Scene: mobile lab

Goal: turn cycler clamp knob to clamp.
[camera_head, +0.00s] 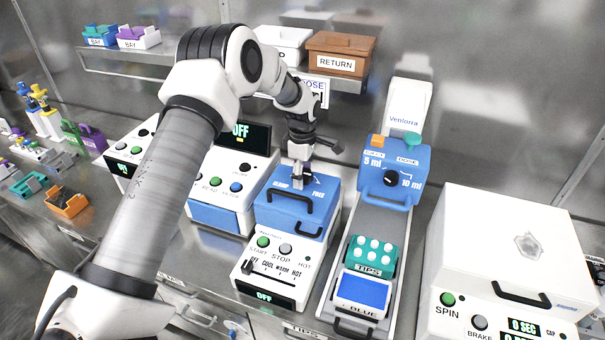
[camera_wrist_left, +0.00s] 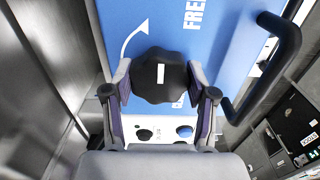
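The cycler (camera_head: 285,222) is a white box with a blue lid. In the head view its lid reads FREE on the right; the lettering on the left is partly hidden. The clamp knob (camera_wrist_left: 160,76) is black and scalloped with a white mark, which runs up and down in the left wrist view. My left gripper (camera_head: 300,180) points down over the lid. In the left wrist view its two fingers (camera_wrist_left: 160,85) stand on either side of the knob, their pads against its edges. The knob is mostly hidden in the head view. My right gripper is not in view.
A black handle (camera_head: 290,205) stands out from the lid's front, beside the gripper. A blue-topped pipetting station (camera_head: 390,165) with a tips rack (camera_head: 350,268) is to the right, then a white centrifuge (camera_head: 510,240). A shelf with a brown RETURN bin (camera_head: 340,48) is behind.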

